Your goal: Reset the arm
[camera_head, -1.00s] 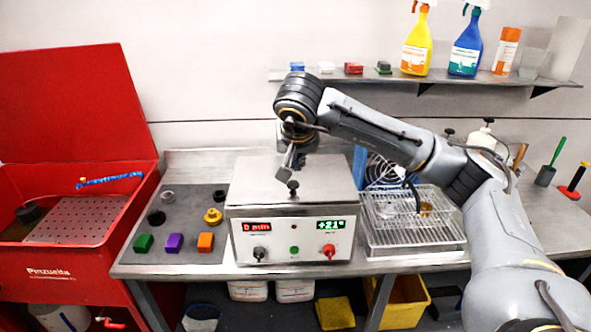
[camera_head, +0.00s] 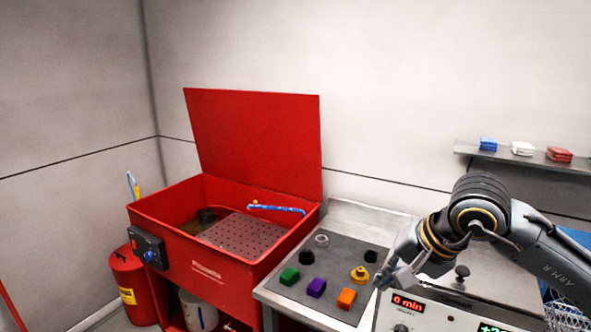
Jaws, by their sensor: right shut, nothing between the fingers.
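My right arm comes in from the right in the head view. Its gripper (camera_head: 384,281) points down and left, beside the right edge of the grey mat, near the yellow part and the front left corner of the metal box. It is shut with nothing seen in it. Part of the gripper is small and hard to make out. My left gripper is not in view.
A red wash basin (camera_head: 160,212) with its lid up stands left of the bench. A grey mat (camera_head: 318,302) holds green (camera_head: 289,276), purple (camera_head: 316,287) and orange (camera_head: 346,299) blocks and a yellow part (camera_head: 360,275). The metal box (camera_head: 440,315) shows "0 min". A shelf (camera_head: 510,157) is at upper right.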

